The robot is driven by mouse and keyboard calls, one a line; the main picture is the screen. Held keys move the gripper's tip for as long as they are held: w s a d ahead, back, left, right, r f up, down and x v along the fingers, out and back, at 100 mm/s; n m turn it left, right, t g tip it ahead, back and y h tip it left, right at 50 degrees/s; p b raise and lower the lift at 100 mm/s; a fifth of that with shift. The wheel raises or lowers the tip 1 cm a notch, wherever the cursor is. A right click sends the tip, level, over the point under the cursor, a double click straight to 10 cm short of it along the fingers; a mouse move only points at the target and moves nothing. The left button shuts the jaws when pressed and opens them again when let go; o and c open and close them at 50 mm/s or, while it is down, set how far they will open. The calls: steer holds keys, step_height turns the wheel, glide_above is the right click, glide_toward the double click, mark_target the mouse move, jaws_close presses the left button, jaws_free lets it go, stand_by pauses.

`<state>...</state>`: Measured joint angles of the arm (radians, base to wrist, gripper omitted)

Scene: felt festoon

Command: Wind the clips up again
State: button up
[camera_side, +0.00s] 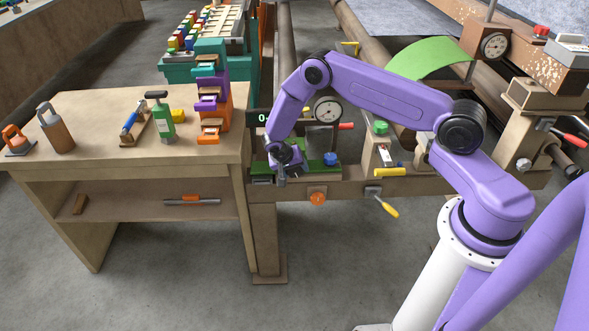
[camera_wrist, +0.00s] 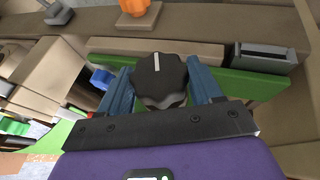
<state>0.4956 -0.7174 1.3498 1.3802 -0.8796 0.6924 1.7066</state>
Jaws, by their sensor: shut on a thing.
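My gripper (camera_side: 284,180) is down at the front of the machine's bench, at the left end of a green plate. In the wrist view its two blue fingers (camera_wrist: 162,78) stand on either side of a black ridged knob (camera_wrist: 160,76) with a white pointer line, and are shut on it. The line points roughly to the top of that picture. The knob is hidden behind my gripper in the side view. The green plate (camera_wrist: 270,86) shows around the knob. I cannot make out any clips that I can name for certain.
A blue knob (camera_side: 330,158) stands close right of my gripper, with a dial gauge (camera_side: 327,110) and red lever (camera_side: 346,126) behind. An orange knob (camera_side: 317,198) and yellow-handled lever (camera_side: 388,207) are on the front. A workbench (camera_side: 110,165) with stacked coloured holders (camera_side: 212,95) stands left.

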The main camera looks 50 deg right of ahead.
steer(key=g+h, duration=0.1)
steer(key=n+g+h, duration=0.1)
steer(key=g+h, duration=0.1)
steer(key=shift+w+a+f+h, duration=0.1)
steer(key=shift+a+h, duration=0.05)
steer(key=shift+h, duration=0.15)
steer(key=shift+n+g+h, duration=0.3)
steer(key=shift+g+h, duration=0.3)
steer(key=shift+h, duration=0.1)
steer(key=shift+w+g+h, duration=0.1)
steer(key=shift+g+h, duration=0.3)
steer(key=shift+h, duration=0.2)
steer(key=o, duration=1)
steer(key=shift+c, duration=0.2)
